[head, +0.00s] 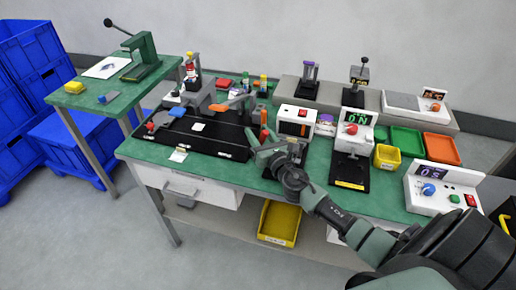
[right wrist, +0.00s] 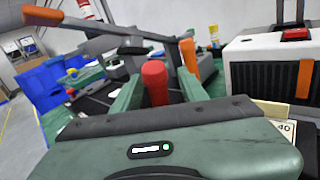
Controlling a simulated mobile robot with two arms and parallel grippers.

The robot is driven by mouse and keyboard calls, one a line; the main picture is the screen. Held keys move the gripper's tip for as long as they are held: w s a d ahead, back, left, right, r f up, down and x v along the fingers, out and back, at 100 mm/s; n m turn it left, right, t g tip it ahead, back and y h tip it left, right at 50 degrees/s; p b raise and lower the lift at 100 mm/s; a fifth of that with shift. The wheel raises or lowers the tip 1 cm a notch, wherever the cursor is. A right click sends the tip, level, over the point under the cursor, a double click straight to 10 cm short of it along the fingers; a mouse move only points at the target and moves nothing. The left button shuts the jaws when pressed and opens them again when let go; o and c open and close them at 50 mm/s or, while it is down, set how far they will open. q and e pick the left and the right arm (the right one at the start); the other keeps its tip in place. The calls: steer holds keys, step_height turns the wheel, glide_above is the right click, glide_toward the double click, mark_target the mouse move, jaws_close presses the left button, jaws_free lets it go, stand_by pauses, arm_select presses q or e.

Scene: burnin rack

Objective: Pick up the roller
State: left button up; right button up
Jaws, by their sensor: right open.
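My right gripper (head: 262,143) is low over the front of the green bench, open, beside a dark stand (head: 268,170). In the right wrist view its two green fingers (right wrist: 158,92) are apart. An upright red handle (right wrist: 155,80) shows between them, and an orange handle (right wrist: 188,55) stands just beyond, near the right finger. In the head view an orange-red handle (head: 263,117) shows by the fingertips. One of these handles may belong to the roller; its roller end is hidden, so I cannot tell which. Contact with the fingers is not visible. My left gripper is out of view.
A white box (head: 295,121) stands close right of the gripper. A black mat (head: 190,136) and an orange-handled press (head: 219,107) lie to the left. A control station (head: 352,150), yellow bin (head: 387,157) and green tray (head: 407,141) are to the right.

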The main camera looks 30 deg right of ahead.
steer(key=c, duration=0.7)
jaws_close()
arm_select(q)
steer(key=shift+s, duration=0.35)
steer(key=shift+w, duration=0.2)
